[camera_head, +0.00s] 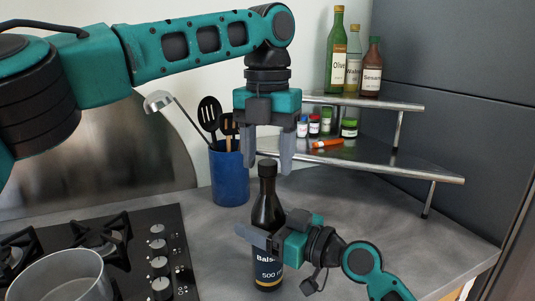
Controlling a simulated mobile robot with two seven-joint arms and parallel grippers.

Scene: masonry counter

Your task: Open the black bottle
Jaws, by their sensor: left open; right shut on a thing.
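The black bottle (267,208) stands upright on the counter, with a dark cap (267,167) on its neck and a label reading "Bals..." and "500 m...". My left gripper (269,165) points down from above. Its two grey fingers are open, one on each side of the cap, and I cannot tell whether either touches it. My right gripper (258,238) comes in from the lower right and is shut on the bottle's body. It hides part of the bottle's middle and label.
A blue utensil holder (229,178) stands behind the bottle on the left. A stove (147,242) with a pot (62,277) is at lower left. A two-level corner shelf (385,160) with bottles and small jars is behind right.

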